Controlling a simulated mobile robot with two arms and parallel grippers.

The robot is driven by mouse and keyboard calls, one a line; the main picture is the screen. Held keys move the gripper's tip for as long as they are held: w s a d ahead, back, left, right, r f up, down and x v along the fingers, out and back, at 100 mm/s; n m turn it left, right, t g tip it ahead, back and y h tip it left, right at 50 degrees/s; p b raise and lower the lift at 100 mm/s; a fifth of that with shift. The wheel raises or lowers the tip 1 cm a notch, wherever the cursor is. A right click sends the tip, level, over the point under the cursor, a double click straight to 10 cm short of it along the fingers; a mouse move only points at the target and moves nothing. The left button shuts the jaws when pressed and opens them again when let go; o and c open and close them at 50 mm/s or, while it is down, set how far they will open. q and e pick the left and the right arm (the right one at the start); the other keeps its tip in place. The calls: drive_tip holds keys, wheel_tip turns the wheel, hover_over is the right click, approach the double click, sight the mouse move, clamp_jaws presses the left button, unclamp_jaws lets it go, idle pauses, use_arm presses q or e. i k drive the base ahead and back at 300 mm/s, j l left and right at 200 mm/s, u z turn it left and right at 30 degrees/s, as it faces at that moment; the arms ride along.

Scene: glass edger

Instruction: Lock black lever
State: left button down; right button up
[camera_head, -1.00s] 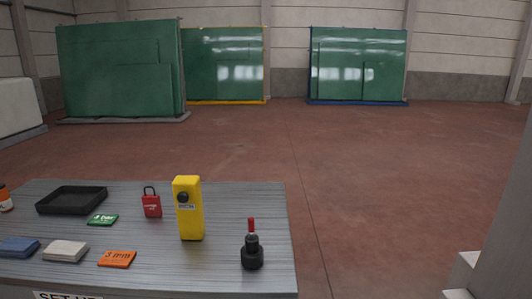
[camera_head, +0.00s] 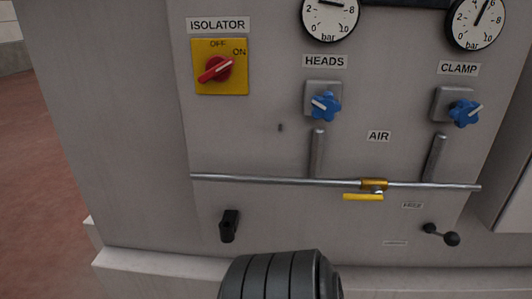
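A black lever (camera_head: 440,234) is mounted low at the right of a grey machine panel. Its arm slopes slightly down to the right, from a small hub to a round black knob. A small label (camera_head: 412,205) above it and a paler plate (camera_head: 395,243) to its lower left are too small to read surely. Another black part, a short handle (camera_head: 229,225), hangs roughly upright low at the left of the panel. Neither of my grippers is in view, and nothing visible touches either black part.
A red isolator switch (camera_head: 216,70) sits on a yellow plate. Blue knobs (camera_head: 325,106) (camera_head: 464,112) are marked HEADS and CLAMP. A metal pipe with a yellow valve handle (camera_head: 363,197) crosses the panel.

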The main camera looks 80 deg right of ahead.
sight(451, 238)
drive_tip(key=k+j+z, duration=0.1)
drive_tip(key=z, duration=3.75)
